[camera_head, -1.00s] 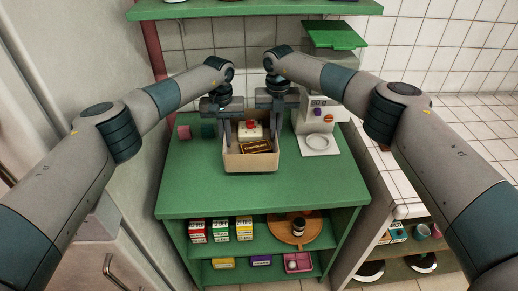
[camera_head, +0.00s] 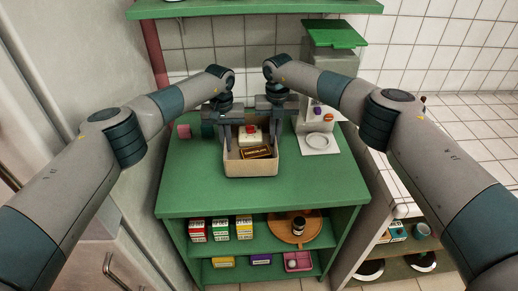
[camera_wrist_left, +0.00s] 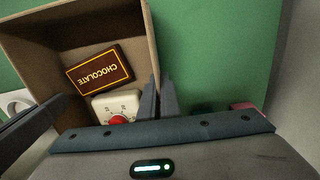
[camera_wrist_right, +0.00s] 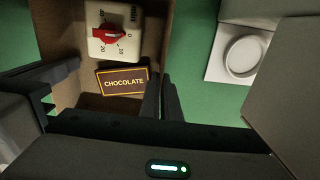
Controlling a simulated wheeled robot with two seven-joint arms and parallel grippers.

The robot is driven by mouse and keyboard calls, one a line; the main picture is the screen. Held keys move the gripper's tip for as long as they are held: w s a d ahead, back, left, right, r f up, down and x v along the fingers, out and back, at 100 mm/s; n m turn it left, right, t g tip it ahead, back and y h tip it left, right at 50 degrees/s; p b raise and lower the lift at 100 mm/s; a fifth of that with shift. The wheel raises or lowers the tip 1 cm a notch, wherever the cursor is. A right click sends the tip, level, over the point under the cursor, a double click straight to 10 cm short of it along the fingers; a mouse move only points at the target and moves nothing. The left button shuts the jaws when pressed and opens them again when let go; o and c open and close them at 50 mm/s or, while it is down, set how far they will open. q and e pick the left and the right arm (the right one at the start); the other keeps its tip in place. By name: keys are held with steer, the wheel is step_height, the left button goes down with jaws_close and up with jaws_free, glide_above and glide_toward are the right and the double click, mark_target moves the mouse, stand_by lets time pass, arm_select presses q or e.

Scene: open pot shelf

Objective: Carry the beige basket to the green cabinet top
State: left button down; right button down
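The beige basket (camera_head: 250,169) is upright over the green cabinet top (camera_head: 200,185); I cannot tell whether its base touches the top. It holds a chocolate box (camera_head: 257,152) and a white timer with a red knob (camera_head: 250,135). My left gripper (camera_head: 222,145) is at the basket's left wall, its fingers close together on either side of it in the left wrist view (camera_wrist_left: 158,98). My right gripper (camera_head: 276,143) is at the right wall likewise, and its fingers straddle that wall in the right wrist view (camera_wrist_right: 162,98). Both look shut on the basket.
A grey machine with a white plate (camera_head: 319,142) stands close right of the basket. A pink object (camera_head: 183,131) and a dark teal one stand to the left. The front of the green top is clear. A green shelf (camera_head: 255,9) hangs above.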

arm_select(q)
steer(key=shift+f, duration=0.65)
arm_select(e)
steer(key=shift+f, duration=0.6)
arm_select(q)
steer(key=c, duration=2)
jaws_free()
arm_select(e)
steer(key=c, duration=2)
jaws_free()
steer(key=shift+f, duration=0.1)
arm_select(q)
step_height(320, 180, up, 12)
steer(key=shift+f, duration=0.1)
arm_select(e)
steer(key=shift+r, duration=0.2)
step_height(320, 180, up, 12)
steer(key=shift+f, duration=0.15)
arm_select(q)
steer(key=shift+s, duration=0.1)
arm_select(e)
steer(key=shift+s+f, duration=0.1)
